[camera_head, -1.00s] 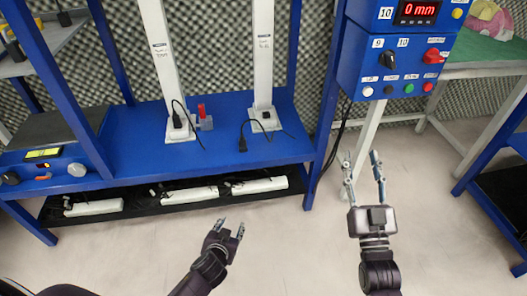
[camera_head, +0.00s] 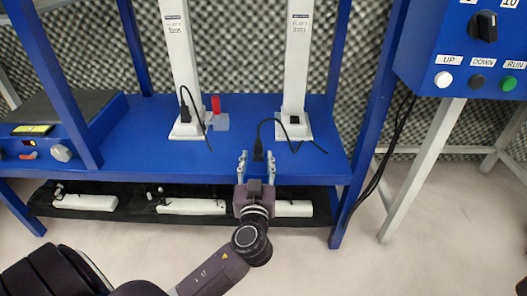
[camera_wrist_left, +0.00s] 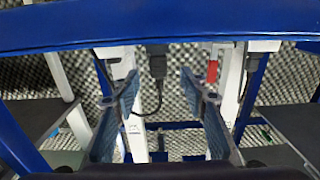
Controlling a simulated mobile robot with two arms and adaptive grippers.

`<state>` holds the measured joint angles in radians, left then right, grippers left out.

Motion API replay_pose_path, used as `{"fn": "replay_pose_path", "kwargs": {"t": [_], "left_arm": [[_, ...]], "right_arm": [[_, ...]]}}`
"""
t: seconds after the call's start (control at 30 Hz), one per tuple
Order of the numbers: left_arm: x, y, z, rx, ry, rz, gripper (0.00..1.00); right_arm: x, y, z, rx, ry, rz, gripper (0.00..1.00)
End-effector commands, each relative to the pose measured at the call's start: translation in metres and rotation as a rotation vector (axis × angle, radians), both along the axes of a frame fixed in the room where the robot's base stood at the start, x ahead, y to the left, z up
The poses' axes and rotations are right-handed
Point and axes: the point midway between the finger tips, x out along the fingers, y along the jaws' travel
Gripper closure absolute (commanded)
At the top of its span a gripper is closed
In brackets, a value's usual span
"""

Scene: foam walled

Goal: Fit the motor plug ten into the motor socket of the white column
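My left gripper (camera_head: 257,158) is open at the front edge of the blue shelf. The left wrist view shows the plug (camera_wrist_left: 157,64) between the two spread fingers (camera_wrist_left: 157,85), with a gap on both sides. Two white columns stand on the shelf: a left one (camera_head: 182,60) and a right one (camera_head: 297,60). The right column's base has a small black socket (camera_head: 294,119). A black plug (camera_head: 185,113) with a cable is at the left column's base. My right gripper is out of view.
The blue shelf (camera_head: 140,140) has a red-handled part (camera_head: 216,106) beside the left column. A blue control box (camera_head: 462,50) is at the right. A blue upright post (camera_head: 370,110) stands between it and the columns. White bars (camera_head: 190,206) lie on the lower shelf.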

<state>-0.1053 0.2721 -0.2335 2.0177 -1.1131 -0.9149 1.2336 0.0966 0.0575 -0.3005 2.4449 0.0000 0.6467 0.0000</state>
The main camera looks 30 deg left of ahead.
Motion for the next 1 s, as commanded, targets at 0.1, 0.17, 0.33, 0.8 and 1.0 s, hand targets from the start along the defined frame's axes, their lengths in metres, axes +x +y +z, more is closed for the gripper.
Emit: {"fn": "replay_pose_path", "kwargs": {"t": [0.1, 0.17, 0.33, 0.8, 1.0], "left_arm": [[0.012, 0.008, 0.0, 0.004, 0.0, 0.0, 0.6], [0.017, 0.01, 0.0, 0.004, 0.0, 0.0, 0.6], [0.037, 0.021, 0.0, 0.006, -0.001, 0.0, 0.6], [0.057, 0.032, 0.001, 0.001, 0.006, -0.002, 0.6], [0.057, 0.032, 0.001, 0.002, 0.005, -0.001, 0.82]], "right_arm": [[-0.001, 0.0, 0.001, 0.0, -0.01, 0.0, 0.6], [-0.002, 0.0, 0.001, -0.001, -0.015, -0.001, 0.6], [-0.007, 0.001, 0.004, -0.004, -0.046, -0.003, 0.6], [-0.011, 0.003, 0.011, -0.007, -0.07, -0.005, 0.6], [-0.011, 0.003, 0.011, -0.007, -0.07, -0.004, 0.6]]}}
